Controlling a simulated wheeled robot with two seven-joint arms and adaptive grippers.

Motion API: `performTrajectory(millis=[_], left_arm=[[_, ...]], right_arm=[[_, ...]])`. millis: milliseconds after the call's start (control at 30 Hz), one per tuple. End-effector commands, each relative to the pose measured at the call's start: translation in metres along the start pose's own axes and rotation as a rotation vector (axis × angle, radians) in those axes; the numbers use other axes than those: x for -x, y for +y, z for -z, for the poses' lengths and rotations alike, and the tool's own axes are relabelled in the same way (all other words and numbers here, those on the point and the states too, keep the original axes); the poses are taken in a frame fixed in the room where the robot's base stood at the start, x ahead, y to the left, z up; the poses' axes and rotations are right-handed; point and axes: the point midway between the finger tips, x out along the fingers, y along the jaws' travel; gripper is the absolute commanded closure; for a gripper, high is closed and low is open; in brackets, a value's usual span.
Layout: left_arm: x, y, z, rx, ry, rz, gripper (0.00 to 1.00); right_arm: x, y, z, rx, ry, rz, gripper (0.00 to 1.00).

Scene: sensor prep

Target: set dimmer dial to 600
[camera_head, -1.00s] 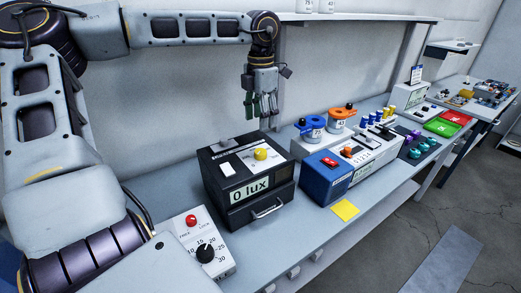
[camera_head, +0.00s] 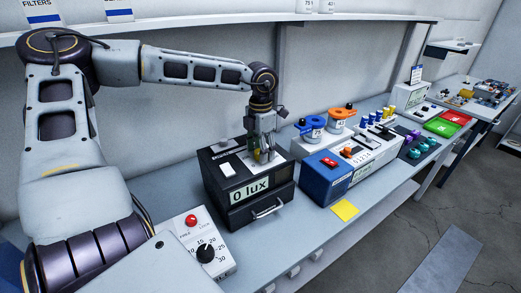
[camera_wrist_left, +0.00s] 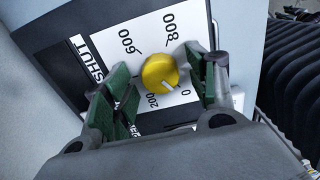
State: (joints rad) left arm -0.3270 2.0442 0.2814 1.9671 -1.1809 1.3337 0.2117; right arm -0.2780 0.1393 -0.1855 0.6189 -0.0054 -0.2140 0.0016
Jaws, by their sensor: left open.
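The dimmer dial (camera_wrist_left: 160,73) is a yellow knob on a white scale plate (camera_wrist_left: 118,44) marked 0, 200, 600 and 800. Its white pointer mark faces the 0 side in the left wrist view. The plate is on top of a black box (camera_head: 224,206) whose display (camera_head: 249,190) reads 0 lux. My left gripper (camera_head: 263,156) is over the box top, pointing down. In the left wrist view its green-padded fingers (camera_wrist_left: 162,88) are open, one on each side of the dial, with visible gaps. In the head view the gripper mostly hides the dial. My right gripper is not in view.
A white switch (camera_head: 227,169) is on the box top beside the dial, and a handle (camera_head: 268,211) is on its front. A control box with a black knob (camera_head: 205,253) stands in front left. A blue instrument (camera_head: 323,181) and a yellow note (camera_head: 345,210) are to the right.

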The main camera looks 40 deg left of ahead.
Motion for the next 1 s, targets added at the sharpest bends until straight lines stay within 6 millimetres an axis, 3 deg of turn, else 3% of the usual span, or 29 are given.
performTrajectory(millis=[333, 700, 1000], left_arm=[[-0.0026, 0.0001, -0.0001, 0.000, -0.001, 0.000, 0.42], [-0.0024, 0.0002, -0.0001, 0.001, -0.001, 0.000, 0.88], [-0.0025, 0.0003, -0.0002, -0.017, -0.001, -0.001, 0.88]], right_arm=[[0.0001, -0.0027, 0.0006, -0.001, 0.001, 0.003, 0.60], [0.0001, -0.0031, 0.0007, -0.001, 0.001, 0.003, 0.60], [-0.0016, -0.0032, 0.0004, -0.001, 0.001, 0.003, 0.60]])
